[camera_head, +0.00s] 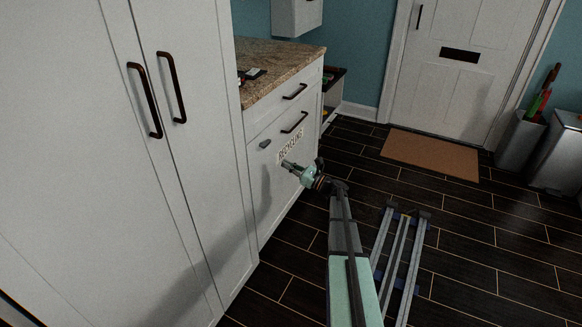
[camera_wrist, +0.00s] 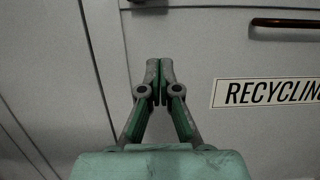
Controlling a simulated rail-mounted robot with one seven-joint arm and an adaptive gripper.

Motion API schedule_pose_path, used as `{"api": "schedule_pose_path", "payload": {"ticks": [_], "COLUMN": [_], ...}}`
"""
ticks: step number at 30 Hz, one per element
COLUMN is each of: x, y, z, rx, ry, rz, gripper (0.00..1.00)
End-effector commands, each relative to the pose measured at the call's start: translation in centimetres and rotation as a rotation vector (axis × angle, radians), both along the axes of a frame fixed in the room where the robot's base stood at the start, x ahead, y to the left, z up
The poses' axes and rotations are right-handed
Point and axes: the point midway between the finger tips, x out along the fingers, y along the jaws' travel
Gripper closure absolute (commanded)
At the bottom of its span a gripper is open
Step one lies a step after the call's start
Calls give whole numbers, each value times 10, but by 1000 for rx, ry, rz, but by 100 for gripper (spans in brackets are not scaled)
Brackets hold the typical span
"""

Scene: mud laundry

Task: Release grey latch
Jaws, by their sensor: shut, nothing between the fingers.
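The grey latch (camera_head: 265,144) sits on the left edge of the white recycling cabinet front (camera_head: 268,190), below the drawer. In the wrist view the latch (camera_wrist: 150,5) shows as a dark piece at the top edge, cut off by the frame. My gripper (camera_head: 286,164) is in front of the cabinet, below and a little right of the latch in the head view. In the wrist view my gripper (camera_wrist: 159,64) has its fingertips together, empty, below the latch and apart from it. I cannot tell whether the tips touch the panel.
A "RECYCLING" label (camera_wrist: 270,92) and a dark bar handle (camera_wrist: 290,23) are right of the fingers. A granite counter (camera_head: 285,62) tops the cabinet. A tall white cupboard (camera_head: 100,200) stands close on the left. Dark floor (camera_head: 460,240) is open to the right.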

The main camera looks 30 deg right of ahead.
Motion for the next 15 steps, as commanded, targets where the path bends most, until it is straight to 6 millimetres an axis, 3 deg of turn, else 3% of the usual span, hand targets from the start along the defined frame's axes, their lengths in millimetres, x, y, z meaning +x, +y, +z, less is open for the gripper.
{"api": "schedule_pose_path", "payload": {"ticks": [10,15], "x": [56,52], "y": [37,36], "z": [16,42], "rx": [0,-2], "ry": [-1,-1], "rz": [3,0], "gripper": [100,100]}}
